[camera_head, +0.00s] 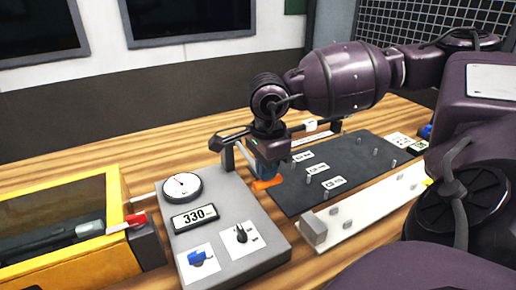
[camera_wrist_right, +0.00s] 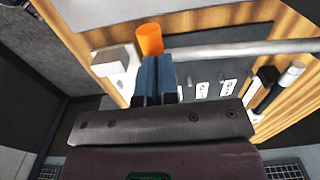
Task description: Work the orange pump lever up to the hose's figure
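The orange pump lever grip (camera_head: 265,184) sits low behind the right side of the grey pump unit (camera_head: 250,212). In the wrist view the orange grip (camera_wrist_right: 149,40) shows just past my blue fingertips. My right gripper (camera_head: 266,172) comes down from above onto the grip. Its fingers (camera_wrist_right: 156,62) lie side by side with no clear gap, at or touching the grip. Small labels on the dark mat (camera_head: 300,195) are unreadable. My left gripper is out of view.
A yellow-framed case (camera_head: 75,268) with a red-tipped tool stands at left. The unit's top carries a blue part (camera_head: 200,257) and a black knob (camera_head: 241,234). A pale rail (camera_head: 350,215) lies in front of the mat, which bears several small pegs. Wooden table shows behind.

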